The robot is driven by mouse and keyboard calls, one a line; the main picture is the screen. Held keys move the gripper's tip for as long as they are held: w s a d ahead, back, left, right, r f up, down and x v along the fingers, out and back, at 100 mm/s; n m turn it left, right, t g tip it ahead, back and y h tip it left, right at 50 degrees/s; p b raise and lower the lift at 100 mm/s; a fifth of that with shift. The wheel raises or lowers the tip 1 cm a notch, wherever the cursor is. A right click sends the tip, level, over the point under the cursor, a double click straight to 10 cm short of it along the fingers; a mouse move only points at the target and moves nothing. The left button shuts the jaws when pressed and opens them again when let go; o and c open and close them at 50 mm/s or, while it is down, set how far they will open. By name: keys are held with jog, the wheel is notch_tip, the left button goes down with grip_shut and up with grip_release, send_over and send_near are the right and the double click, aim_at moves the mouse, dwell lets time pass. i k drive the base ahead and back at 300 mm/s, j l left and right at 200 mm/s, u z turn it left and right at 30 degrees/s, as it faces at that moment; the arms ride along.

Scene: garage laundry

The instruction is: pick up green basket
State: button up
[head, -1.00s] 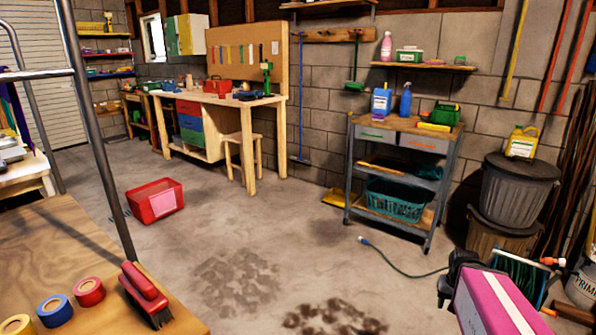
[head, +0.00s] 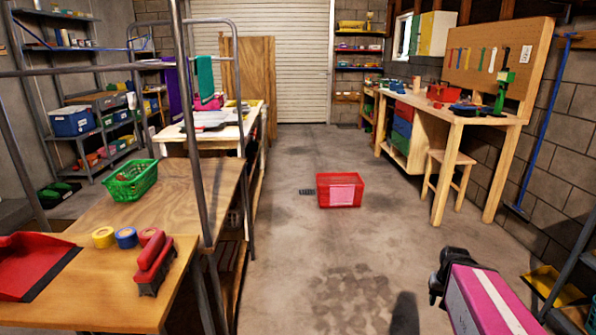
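A green basket (head: 130,178) with openwork sides stands upright on the wooden table (head: 185,198) at the left, near its back left corner. Something small seems to lie inside it, too small to tell. My gripper (head: 500,294) is at the lower right, far from the basket, with open floor and the table between them.
Tape rolls (head: 126,237), a red brush (head: 154,262) and a red dustpan (head: 34,265) lie on the near tabletop. A metal post (head: 190,120) rises at the table's edge. A red bin (head: 340,190) stands on the otherwise mostly clear floor.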

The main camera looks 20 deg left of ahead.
aim_at(125, 195)
jog(key=i+u, duration=0.2)
jog(key=u, duration=0.2)
jog(key=i+l+u, duration=0.15)
jog(key=u, duration=0.25)
jog(key=i+l+u, duration=0.15)
jog(key=u, duration=0.25)
jog(key=i+l+u, duration=0.2)
jog(key=u, duration=0.2)
jog(key=i+l+u, duration=0.1)
jog(key=l+u, duration=0.15)
jog(key=u, duration=0.15)
